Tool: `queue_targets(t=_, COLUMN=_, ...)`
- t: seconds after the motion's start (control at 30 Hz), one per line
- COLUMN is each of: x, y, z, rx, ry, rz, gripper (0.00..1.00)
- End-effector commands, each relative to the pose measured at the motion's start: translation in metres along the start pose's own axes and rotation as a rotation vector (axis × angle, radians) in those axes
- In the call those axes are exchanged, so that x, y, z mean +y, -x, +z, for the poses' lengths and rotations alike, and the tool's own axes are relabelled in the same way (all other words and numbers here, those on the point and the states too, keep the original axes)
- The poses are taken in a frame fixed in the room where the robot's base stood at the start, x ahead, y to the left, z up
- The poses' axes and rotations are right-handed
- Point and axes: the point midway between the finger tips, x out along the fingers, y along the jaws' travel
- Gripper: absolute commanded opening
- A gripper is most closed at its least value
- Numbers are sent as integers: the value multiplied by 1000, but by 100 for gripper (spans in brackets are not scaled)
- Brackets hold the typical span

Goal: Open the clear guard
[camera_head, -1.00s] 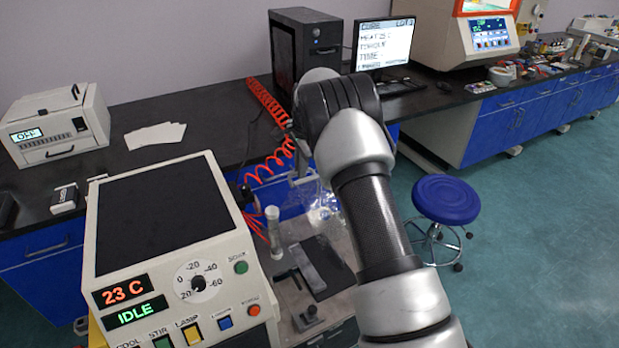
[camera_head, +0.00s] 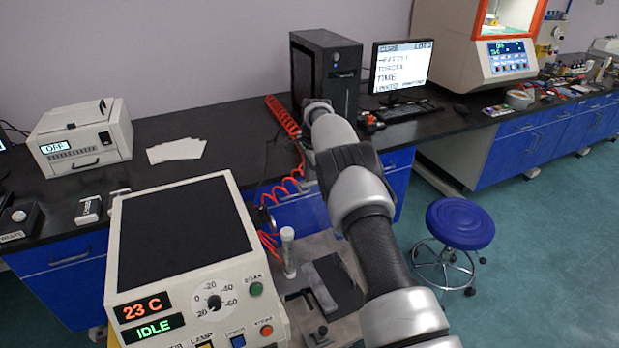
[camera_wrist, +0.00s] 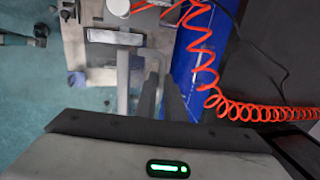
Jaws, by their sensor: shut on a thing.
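My gripper (camera_wrist: 161,84) shows in the wrist view as two dark fingers close together. They are shut at a pale grey bar of the clear guard (camera_wrist: 123,82), which looks like its handle; the exact contact is hard to see. The guard's clear panel is barely visible against the bench fixture behind it. In the head view my arm covers most of the guard and the gripper, so how far the guard stands open cannot be told.
A cooling unit (camera_head: 185,235) reading 23 C and IDLE stands front left. A red coiled hose (camera_wrist: 205,70) runs close beside the gripper. A dark computer tower (camera_head: 326,75) and a monitor (camera_head: 402,66) stand behind. A blue stool (camera_head: 460,224) is at right.

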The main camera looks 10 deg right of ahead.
Motion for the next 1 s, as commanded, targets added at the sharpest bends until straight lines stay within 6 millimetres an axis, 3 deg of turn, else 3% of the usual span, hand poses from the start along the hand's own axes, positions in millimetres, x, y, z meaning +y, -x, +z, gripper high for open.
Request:
queue_targets(t=0.03, x=5, y=-10, z=6, rx=-11, ry=3, rz=15, gripper=0)
queue_targets(t=0.27, x=6, y=-11, z=6, rx=-11, ry=3, rz=17, gripper=0)
queue_targets(t=0.3, x=6, y=-11, z=6, rx=-11, ry=3, rz=17, gripper=14)
queue_targets(t=0.4, x=6, y=-10, z=5, rx=-9, ry=3, rz=16, gripper=28)
queue_targets(t=0.7, x=3, y=-4, z=2, rx=-4, ry=1, rz=9, gripper=28)
queue_targets(t=0.87, x=2, y=13, z=1, rx=-3, ry=1, rz=6, gripper=28)
queue_targets(t=1.0, x=1, y=44, z=2, rx=-3, ry=1, rz=4, gripper=28)
